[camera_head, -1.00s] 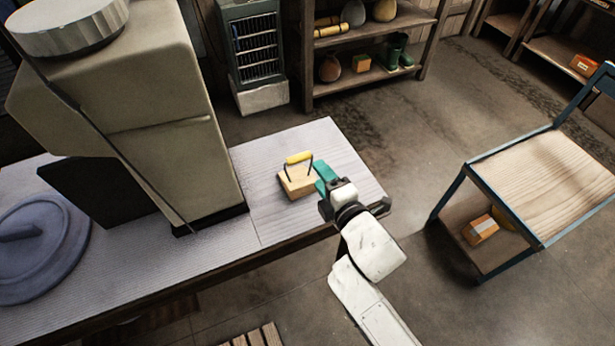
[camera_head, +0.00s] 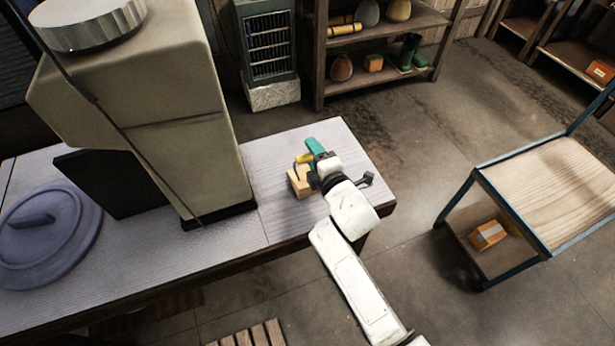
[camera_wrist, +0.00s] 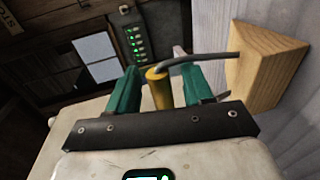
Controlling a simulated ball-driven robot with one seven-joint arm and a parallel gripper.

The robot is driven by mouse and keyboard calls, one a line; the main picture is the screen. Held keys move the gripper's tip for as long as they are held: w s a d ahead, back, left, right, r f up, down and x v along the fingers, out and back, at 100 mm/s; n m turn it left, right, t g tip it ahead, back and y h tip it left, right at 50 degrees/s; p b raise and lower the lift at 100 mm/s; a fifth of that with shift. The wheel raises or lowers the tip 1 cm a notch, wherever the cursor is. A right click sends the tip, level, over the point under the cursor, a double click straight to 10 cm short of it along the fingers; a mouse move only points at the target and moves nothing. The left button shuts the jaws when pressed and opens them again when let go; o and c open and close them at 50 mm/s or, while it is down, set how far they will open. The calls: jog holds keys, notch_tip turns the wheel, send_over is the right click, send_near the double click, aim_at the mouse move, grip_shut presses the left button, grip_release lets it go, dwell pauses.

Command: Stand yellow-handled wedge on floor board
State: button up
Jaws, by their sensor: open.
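The yellow-handled wedge (camera_head: 299,181) is a pale wooden block near the right end of the grey table. Its yellow grip sits on a dark bent rod. My gripper (camera_head: 316,150) has teal fingers and is at the handle, partly covering the wedge. In the wrist view the open fingers (camera_wrist: 154,75) stand on either side of the yellow grip (camera_wrist: 160,88), with the wooden block (camera_wrist: 264,66) to the right. I cannot tell whether a finger touches the grip. A slatted wooden board (camera_head: 250,336) lies on the floor at the bottom edge, partly cut off; it may be the floor board.
A tall beige machine (camera_head: 165,130) stands on the table (camera_head: 150,250) left of the wedge, with a blue round lid (camera_head: 45,235) farther left. A blue-framed cart (camera_head: 560,180) stands at right. Shelves (camera_head: 390,85) are behind. Floor between table and cart is clear.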

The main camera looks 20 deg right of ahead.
grip_shut()
dwell(0.3)
dwell(0.5)
